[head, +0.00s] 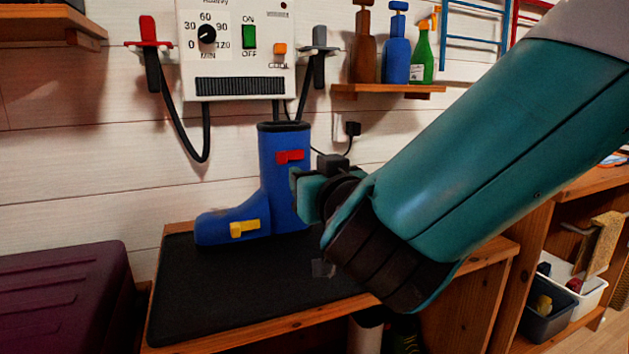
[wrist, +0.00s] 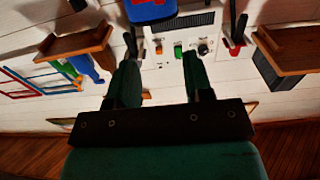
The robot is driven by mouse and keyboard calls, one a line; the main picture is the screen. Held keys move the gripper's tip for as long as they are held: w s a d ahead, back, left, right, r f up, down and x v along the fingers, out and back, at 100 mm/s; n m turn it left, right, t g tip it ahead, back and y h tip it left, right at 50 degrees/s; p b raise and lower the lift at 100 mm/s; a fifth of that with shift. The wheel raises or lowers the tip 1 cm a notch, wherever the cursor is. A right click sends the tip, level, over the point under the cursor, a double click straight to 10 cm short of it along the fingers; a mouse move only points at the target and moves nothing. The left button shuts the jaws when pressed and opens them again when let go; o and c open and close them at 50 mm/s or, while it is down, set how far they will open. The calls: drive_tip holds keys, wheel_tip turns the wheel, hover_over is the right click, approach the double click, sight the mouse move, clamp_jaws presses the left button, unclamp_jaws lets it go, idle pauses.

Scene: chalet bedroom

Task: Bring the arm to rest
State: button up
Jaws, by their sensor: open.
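My arm reaches in from the right in the head view. My gripper (head: 303,188) is in front of the right side of a blue boot (head: 280,180), partly hidden by my own wrist. The boot stands upright on a black mat and has a red and a yellow tab. I cannot tell whether the gripper touches it. In the wrist view my gripper (wrist: 160,72) is open, its two fingers apart with nothing between them. That view is upside down, and part of the blue boot (wrist: 150,11) shows at its top edge.
The black mat (head: 210,290) lies on a wooden bench. A white control box (head: 238,60) with black hoses hangs on the wall behind. A shelf (head: 385,90) with bottles is to its right. A purple chest (head: 65,300) is at left; bins (head: 560,295) stand at right.

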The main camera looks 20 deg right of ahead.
drive_tip(key=s+d+f+g, duration=0.2)
drive_tip(key=s+f+g, duration=0.4)
drive_tip(key=f+g, duration=0.4)
drive_tip(key=s+a+f+n+g+y, duration=0.1)
drive_tip(key=s+a+n+g+y, duration=0.2)
drive_tip(key=s, duration=0.5)
drive_tip(key=s+a+f+n+g+y, duration=0.1)
drive_tip(key=s+a+n+g+y, duration=0.2)
drive_tip(key=s, duration=0.4)
wheel_tip(320, 180, up, 33)
drive_tip(key=n+g+h+p, duration=0.1)
drive_tip(key=g+p, duration=0.1)
drive_tip(key=p, duration=3)
drive_tip(key=shift+s, duration=0.45)
